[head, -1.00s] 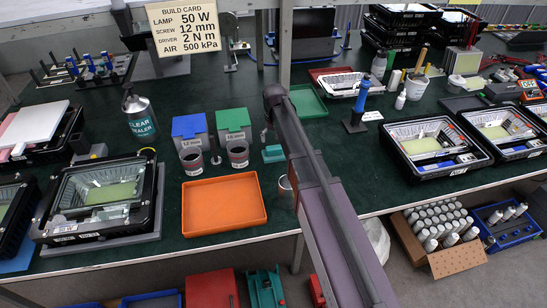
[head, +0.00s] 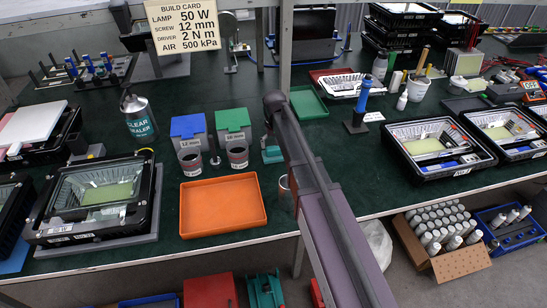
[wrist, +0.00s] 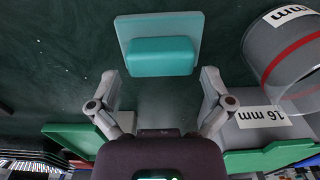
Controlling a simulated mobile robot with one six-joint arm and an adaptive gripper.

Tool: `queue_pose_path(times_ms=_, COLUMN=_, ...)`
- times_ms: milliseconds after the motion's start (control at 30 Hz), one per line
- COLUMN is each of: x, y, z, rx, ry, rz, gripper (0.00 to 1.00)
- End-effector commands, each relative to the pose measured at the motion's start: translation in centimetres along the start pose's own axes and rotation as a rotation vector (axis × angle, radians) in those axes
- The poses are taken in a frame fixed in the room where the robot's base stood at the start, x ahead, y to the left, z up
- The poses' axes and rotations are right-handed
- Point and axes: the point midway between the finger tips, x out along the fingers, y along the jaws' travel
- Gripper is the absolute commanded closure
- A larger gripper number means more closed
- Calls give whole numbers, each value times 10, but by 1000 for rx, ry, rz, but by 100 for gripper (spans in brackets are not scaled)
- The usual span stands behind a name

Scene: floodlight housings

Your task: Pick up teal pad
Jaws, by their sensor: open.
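In the head view my gripper is mostly hidden behind my arm.
The clear cup marked 16 mm (wrist: 290,55) stands close to my right finger in the wrist view. Its green bin (head: 233,119) and a blue bin (head: 188,127) are left of the pad. An orange tray (head: 223,205) lies in front, a green tray (head: 307,105) behind.

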Motion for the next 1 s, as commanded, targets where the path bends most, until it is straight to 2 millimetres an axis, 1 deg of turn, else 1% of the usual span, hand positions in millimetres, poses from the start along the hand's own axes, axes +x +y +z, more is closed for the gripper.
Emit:
queue_pose_path(times_ms=33, x=8, y=0, z=0, rx=0, ry=0, rz=0, gripper=0)
queue_pose_path(times_ms=100, x=13, y=0, z=1, rx=0, ry=0, rz=0, gripper=0)
queue_pose_path(times_ms=300, x=26, y=0, z=1, rx=0, ry=0, rz=0, gripper=0)
queue_pose_path(times_ms=400, x=29, y=0, z=1, rx=0, ry=0, rz=0, gripper=0)
queue_pose_path(times_ms=1000, x=30, y=0, z=1, rx=0, ry=0, rz=0, gripper=0)
